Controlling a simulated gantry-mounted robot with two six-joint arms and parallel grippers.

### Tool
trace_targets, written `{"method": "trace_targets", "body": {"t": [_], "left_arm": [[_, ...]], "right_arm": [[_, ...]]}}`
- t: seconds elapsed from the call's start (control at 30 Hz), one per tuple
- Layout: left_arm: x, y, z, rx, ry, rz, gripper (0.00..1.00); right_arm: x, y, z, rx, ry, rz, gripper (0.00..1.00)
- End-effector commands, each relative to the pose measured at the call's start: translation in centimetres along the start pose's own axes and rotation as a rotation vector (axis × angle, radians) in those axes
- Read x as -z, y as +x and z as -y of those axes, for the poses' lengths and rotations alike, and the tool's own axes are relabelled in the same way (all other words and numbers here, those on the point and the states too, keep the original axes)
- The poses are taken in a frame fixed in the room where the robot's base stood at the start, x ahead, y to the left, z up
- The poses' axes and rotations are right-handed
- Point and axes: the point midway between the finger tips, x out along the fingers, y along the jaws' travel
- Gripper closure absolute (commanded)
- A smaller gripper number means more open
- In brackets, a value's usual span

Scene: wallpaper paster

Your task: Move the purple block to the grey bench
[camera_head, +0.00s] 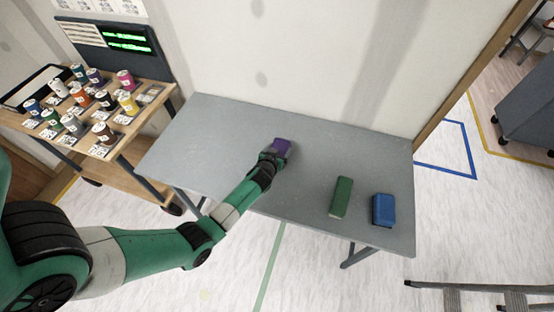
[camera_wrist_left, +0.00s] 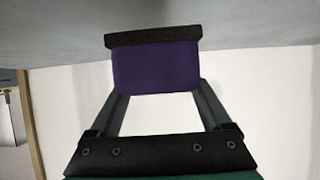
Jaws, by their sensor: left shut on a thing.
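The purple block (camera_head: 282,146) is at the tip of my left gripper (camera_head: 271,155), over the grey bench (camera_head: 215,125). My left gripper is shut on it. In the left wrist view the purple block (camera_wrist_left: 155,67) sits between the two fingers of my left gripper (camera_wrist_left: 155,90), with a dark strip along one edge. The grey bench surface (camera_wrist_left: 250,25) fills the top of that view, close to the block. I cannot tell whether the block touches the bench. My right gripper is not in view.
A green block (camera_head: 341,197) and a blue block (camera_head: 383,210) rest on the bench's right part. A wall (camera_head: 300,60) runs behind the bench. The bench's left part is clear.

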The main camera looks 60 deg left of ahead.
Motion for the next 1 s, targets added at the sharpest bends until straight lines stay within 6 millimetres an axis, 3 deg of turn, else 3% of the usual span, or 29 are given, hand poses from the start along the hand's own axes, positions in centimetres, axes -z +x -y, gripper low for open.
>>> {"method": "trace_targets", "body": {"t": [0.07,0.27,0.53,0.9,0.93,1.0], "left_arm": [[-0.7,1.0,0.5,0.001,0.000,-0.002,0.81],[-0.7,1.4,0.7,-0.001,0.001,-0.002,0.81],[-4.0,3.8,1.1,-0.002,0.000,-0.002,0.81],[-4.0,3.7,1.1,-0.001,0.002,0.000,0.81],[-4.0,3.7,1.1,0.000,0.002,0.000,0.13],[-4.0,3.7,1.1,0.000,0.001,0.000,0.00]], "right_arm": [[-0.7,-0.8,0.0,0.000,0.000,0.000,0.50],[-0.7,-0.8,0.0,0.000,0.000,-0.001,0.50],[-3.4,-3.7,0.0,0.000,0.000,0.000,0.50],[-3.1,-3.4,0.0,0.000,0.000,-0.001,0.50],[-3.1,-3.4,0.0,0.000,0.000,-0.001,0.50],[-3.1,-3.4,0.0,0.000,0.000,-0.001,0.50]]}}
